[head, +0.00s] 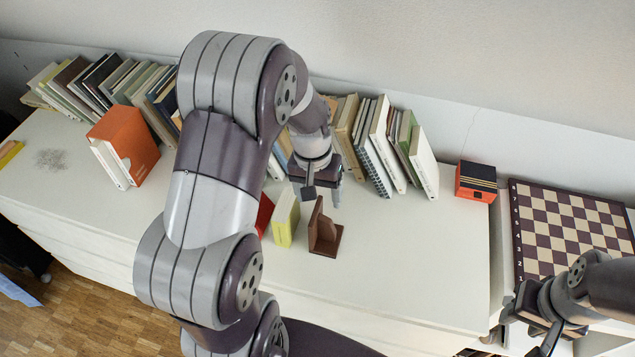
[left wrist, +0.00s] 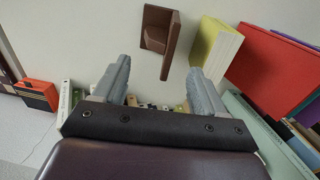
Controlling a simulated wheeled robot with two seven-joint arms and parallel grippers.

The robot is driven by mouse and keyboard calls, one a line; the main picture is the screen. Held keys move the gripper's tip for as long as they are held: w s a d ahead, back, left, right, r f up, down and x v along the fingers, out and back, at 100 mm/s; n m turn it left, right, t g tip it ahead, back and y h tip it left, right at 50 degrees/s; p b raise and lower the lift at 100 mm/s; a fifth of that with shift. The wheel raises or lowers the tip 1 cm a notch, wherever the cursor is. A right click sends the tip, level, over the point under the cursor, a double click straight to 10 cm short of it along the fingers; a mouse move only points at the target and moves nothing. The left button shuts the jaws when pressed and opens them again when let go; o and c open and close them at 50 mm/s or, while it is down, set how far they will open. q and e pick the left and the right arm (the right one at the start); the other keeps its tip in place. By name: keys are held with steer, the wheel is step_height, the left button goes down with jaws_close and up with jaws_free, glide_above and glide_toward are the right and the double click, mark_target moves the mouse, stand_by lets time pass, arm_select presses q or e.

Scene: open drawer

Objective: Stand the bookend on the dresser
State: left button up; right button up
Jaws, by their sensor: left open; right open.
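The brown L-shaped bookend (head: 324,236) stands upright on the white dresser top (head: 410,265), near its front edge and just right of a yellow book (head: 286,216). My left gripper (head: 322,192) is open above and behind the bookend. In the left wrist view the bookend (left wrist: 168,38) lies just beyond the fingertips of the open left gripper (left wrist: 160,72), with nothing held between them. My right gripper (head: 535,325) is open and empty at the lower right, away from the bookend.
Leaning books (head: 395,145) line the back wall. An orange file box (head: 125,145) stands at left, a small orange-black box (head: 476,181) at right. A chessboard (head: 565,225) lies farther right. My left arm hides part of the dresser. The top right of the bookend is clear.

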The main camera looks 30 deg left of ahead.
arm_select(q)
step_height(320, 180, up, 5)
steer(key=s+d+f+m+t+y, duration=0.1)
steer(key=s+d+m, duration=0.1)
steer(key=s+d, duration=0.4)
steer(key=s, duration=0.3)
steer(key=shift+f+m, duration=0.15)
steer(key=shift+m, duration=0.25)
steer(key=shift+w+a, duration=0.1)
steer(key=shift+w, duration=0.05)
